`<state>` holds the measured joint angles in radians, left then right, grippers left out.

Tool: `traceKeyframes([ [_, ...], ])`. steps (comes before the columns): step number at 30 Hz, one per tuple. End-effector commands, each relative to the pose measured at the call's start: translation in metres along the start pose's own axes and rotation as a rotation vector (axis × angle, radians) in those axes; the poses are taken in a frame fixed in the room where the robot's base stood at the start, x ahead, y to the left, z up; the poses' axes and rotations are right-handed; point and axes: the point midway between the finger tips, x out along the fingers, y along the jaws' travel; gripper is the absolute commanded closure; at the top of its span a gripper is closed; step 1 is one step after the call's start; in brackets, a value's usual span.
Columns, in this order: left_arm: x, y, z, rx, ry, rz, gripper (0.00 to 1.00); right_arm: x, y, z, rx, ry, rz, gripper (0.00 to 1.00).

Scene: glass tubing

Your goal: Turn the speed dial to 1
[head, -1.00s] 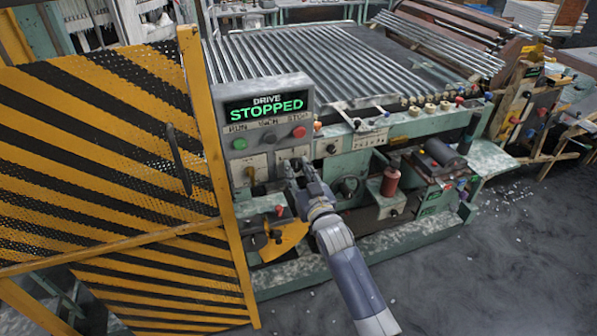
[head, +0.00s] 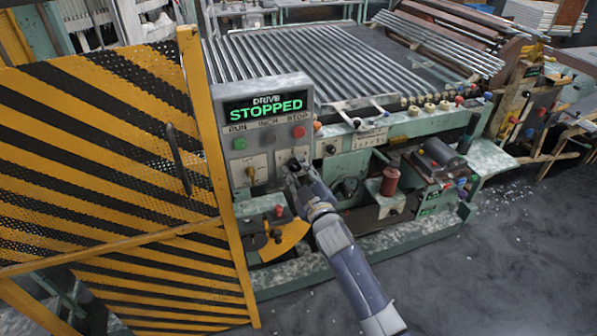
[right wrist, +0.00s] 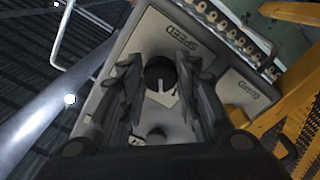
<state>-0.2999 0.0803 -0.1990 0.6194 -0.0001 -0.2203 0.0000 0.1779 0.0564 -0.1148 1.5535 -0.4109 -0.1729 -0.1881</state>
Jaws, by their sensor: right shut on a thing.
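The speed dial (right wrist: 159,73) is a round black knob on a pale plate. The word SPEED (right wrist: 180,39) is printed beside it and appears upside down in the right wrist view. My right gripper (right wrist: 160,88) has a finger on each side of the dial and is shut on it. A pale pointer mark shows at the dial, but I cannot read its number. In the head view my right gripper (head: 293,168) is at the front of the control box (head: 268,130) and largely hides the dial. My left gripper is not in view.
The display (head: 266,107) reads DRIVE STOPPED. Below it are a green RUN button (head: 239,143), a dark INCH button (head: 269,138) and a red STOP button (head: 299,132). A yellow guard switch (head: 250,172) sits left of my gripper. A striped guard door (head: 110,150) stands further left.

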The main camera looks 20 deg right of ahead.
Motion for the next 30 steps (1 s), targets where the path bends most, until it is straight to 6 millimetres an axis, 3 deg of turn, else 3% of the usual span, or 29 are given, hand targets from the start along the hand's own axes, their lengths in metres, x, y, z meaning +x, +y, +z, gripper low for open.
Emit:
traceKeyframes([
  [15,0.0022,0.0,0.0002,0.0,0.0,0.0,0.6,0.0002,0.0013,-0.0002,-0.336,0.0,0.001,0.94],
  [30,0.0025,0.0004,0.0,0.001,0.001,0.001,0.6,0.0003,0.0015,-0.0006,-0.397,0.0,0.001,0.94],
])
